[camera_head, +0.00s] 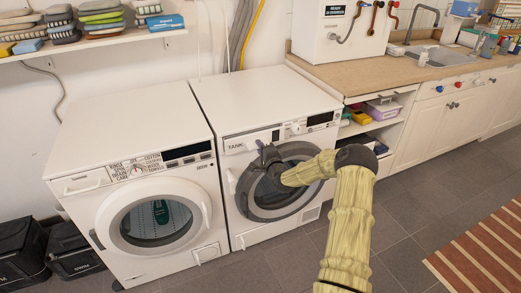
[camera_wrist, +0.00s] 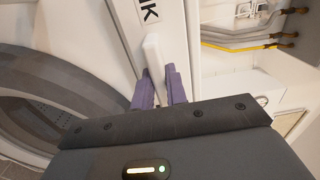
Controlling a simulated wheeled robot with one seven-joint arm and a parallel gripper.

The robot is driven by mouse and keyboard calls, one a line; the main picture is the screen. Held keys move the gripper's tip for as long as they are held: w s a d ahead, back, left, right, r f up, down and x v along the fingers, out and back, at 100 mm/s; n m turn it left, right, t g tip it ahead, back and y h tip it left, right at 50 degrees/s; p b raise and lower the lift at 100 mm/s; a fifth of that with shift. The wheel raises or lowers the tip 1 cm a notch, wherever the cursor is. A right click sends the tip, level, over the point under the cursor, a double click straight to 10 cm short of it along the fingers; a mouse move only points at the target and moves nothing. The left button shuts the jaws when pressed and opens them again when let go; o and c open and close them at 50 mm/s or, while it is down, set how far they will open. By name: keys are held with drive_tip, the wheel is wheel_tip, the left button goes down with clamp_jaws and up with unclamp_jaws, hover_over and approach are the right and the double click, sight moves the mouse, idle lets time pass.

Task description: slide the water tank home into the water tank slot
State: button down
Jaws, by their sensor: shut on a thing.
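The water tank (camera_head: 238,146) is the white drawer with a front marked TANK, at the upper left of the right-hand machine's front. In the wrist view its front (camera_wrist: 139,25) shows part of the lettering and a white upright handle (camera_wrist: 153,52). My gripper (camera_head: 268,154) is at the right end of the tank front. In the wrist view the purple fingers (camera_wrist: 160,84) are on both sides of the handle, shut on it. The tank front covers the slot's inside. I cannot tell how far the tank stands out.
The right-hand machine's round door (camera_head: 262,199) is below the tank, behind my arm. A second white machine (camera_head: 135,180) stands to the left. A counter with a sink (camera_head: 432,56) and an open shelf (camera_head: 372,128) are to the right. The grey floor is clear in front.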

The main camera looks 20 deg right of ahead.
drive_tip(key=shift+w+r+b, duration=0.1)
drive_tip(key=shift+w+b, duration=0.3)
drive_tip(key=shift+w, duration=0.4)
drive_tip(key=c, duration=1.3)
unclamp_jaws()
drive_tip(key=shift+s, duration=0.1)
drive_tip(key=shift+s, duration=0.5)
drive_tip(key=s, duration=1.6)
drive_tip(key=shift+s+d+p, duration=0.15)
drive_tip(key=shift+d+p, duration=0.1)
drive_tip(key=shift+p, duration=0.1)
